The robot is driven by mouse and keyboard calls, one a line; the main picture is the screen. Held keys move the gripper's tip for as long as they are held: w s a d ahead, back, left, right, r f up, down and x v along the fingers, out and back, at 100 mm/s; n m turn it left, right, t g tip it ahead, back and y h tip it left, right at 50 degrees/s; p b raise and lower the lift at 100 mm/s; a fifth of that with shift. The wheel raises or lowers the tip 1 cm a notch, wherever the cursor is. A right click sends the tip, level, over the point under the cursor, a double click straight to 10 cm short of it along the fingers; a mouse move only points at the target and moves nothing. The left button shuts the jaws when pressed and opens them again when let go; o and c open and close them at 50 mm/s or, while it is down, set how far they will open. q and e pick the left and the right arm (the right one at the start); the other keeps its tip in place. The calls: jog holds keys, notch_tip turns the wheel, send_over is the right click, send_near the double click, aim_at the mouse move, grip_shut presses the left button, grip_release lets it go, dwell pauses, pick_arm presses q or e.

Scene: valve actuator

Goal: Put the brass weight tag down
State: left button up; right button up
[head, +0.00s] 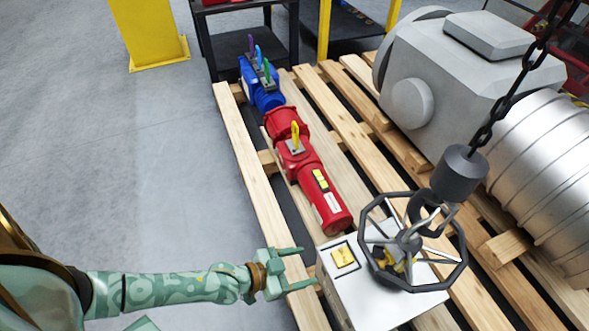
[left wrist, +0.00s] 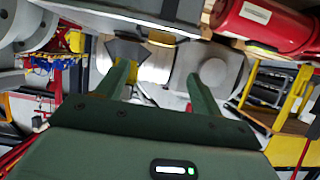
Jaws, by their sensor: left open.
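The brass weight tag (head: 344,256) looks like a small yellow square. It lies flat inside a dark outlined square on top of a white box (head: 392,310), near the box's left edge. My left gripper (head: 308,267) is open and empty just left of the box, its two green fingers pointing toward it and apart from the tag. My right gripper is not in view.
A dark octagonal handwheel (head: 412,197) stands over the box's right part, by a hook and chain (head: 483,135). Red (head: 320,195) and blue (head: 262,95) tools lie on the wooden pallet (head: 236,140). A large grey actuator (head: 440,90) fills the right. The floor at left is clear.

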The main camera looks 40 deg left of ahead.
pick_arm(q)
jog(key=shift+s+a, duration=0.15)
jog(key=shift+s, duration=0.1)
jog(key=s+d+f+g+y, duration=0.1)
jog(key=s+f+g+y, duration=0.2)
jog(key=s, duration=0.5)
jog(key=s+a+f+g+y, duration=0.1)
jog(key=s+a, duration=0.3)
jog(key=s, duration=0.4)
jog(key=s+a+f+g+y, duration=0.1)
jog(key=s+a+g+y, duration=0.2)
jog(key=s, duration=0.4)
jog(key=s+a+f+m+g+y, duration=0.1)
jog(key=s+a+g+y, duration=0.2)
jog(key=s, duration=0.5)
jog(key=shift+s+a+g, duration=0.3)
jog(key=shift+a+g, duration=0.2)
jog(key=shift+a, duration=0.35)
jog(key=shift+f, duration=0.1)
